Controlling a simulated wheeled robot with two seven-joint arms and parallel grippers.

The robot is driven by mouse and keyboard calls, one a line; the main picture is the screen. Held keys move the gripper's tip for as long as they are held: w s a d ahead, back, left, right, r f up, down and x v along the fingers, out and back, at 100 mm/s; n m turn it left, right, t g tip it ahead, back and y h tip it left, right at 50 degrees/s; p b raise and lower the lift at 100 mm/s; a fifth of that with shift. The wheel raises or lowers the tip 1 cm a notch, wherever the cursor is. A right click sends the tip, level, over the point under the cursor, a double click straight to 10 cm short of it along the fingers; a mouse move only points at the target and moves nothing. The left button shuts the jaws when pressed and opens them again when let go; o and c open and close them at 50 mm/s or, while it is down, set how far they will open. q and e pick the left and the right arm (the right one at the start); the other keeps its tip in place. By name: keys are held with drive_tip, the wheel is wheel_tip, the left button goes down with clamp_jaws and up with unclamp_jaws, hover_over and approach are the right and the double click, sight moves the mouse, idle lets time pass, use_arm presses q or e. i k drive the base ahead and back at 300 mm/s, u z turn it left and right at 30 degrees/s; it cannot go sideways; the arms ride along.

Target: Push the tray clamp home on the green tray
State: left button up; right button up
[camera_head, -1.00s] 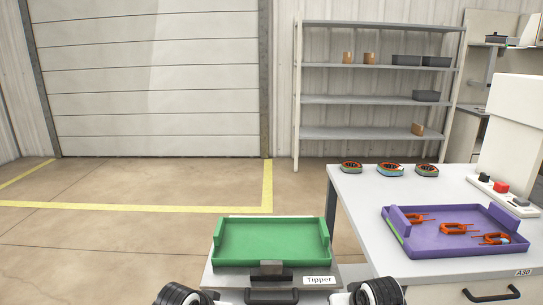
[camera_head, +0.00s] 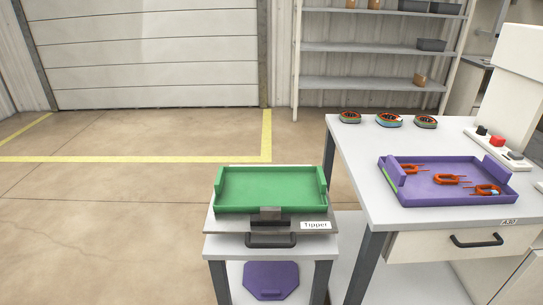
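The green tray (camera_head: 270,188) sits level and empty on the tipper plate of a small stand in the lower middle of the head view. The tray clamp (camera_head: 267,216) is a dark grey block at the middle of the tray's front edge. Whether it is fully against the tray I cannot tell. A dark handle (camera_head: 270,240) shows below it, and a white "Tipper" label (camera_head: 314,225) is to its right. Neither of my grippers is in view.
A white table (camera_head: 352,170) to the right holds a purple tray (camera_head: 450,195) with several orange parts, several round coils and a control box with buttons (camera_head: 498,140). A purple plate (camera_head: 271,281) lies on the stand's lower shelf. Floor to the left is clear.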

sight(269, 216)
drive_tip(key=k, duration=1.25)
drive_tip(key=z, duration=0.9)
drive_tip(key=i, duration=1.55)
drive_tip(key=u, duration=0.45)
